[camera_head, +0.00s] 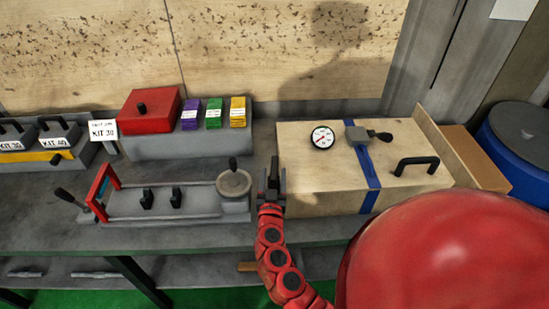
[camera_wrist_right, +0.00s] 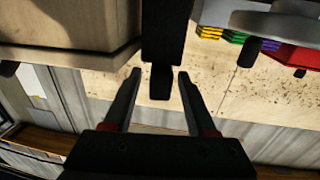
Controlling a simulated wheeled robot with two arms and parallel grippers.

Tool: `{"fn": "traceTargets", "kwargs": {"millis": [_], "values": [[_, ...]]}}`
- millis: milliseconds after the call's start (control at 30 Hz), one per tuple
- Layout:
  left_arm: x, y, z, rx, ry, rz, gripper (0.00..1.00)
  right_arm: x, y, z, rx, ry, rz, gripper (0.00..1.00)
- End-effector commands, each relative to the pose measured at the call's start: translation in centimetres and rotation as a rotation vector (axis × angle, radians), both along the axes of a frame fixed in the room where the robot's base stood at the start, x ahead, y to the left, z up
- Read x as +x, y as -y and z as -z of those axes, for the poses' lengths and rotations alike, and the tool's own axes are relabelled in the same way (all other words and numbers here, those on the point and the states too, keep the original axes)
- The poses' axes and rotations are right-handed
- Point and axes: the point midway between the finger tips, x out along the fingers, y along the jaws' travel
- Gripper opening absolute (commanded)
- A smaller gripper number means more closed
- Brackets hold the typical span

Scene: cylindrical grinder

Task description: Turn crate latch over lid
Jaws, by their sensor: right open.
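The wooden crate (camera_head: 320,183) stands on the bench at the right, its pale lid (camera_head: 330,155) on top. A latch with a grey block (camera_head: 358,134) and a black knob (camera_head: 384,137) sits at the lid's back beside a blue strap (camera_head: 363,165); its knob points right. My right gripper (camera_head: 273,168) is open, left of the crate and apart from the latch. In the right wrist view its fingers (camera_wrist_right: 157,74) are spread, with the crate (camera_wrist_right: 70,25) at upper left. A dark bar shows between them; I cannot tell what it is. My left gripper is not in view.
A round gauge (camera_head: 322,137) and black handle (camera_head: 416,163) are on the lid. A grey fixture with a handwheel (camera_head: 234,183) stands left of my gripper. A red box (camera_head: 150,111) and coloured blocks (camera_head: 213,115) stand behind it. A blue drum (camera_head: 515,150) is at the right.

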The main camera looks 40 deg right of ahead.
Motion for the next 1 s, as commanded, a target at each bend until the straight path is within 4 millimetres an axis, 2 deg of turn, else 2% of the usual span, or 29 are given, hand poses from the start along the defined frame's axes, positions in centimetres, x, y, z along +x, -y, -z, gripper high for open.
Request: {"fn": "traceTargets", "kwargs": {"millis": [100,300,700,767,1000], "values": [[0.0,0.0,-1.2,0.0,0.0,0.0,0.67,1.6,1.4,-0.4,0.0,-0.003,0.006,0.57],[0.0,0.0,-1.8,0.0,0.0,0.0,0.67,3.2,2.6,0.0,0.0,-0.002,0.002,0.57],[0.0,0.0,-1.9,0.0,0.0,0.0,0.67,3.8,3.1,0.1,0.001,-0.002,0.001,0.57],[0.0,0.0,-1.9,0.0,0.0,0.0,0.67,3.8,3.1,0.1,0.001,-0.002,0.001,0.48],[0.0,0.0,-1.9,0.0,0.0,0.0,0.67,3.7,3.0,0.1,0.001,-0.002,0.001,0.05]]}}
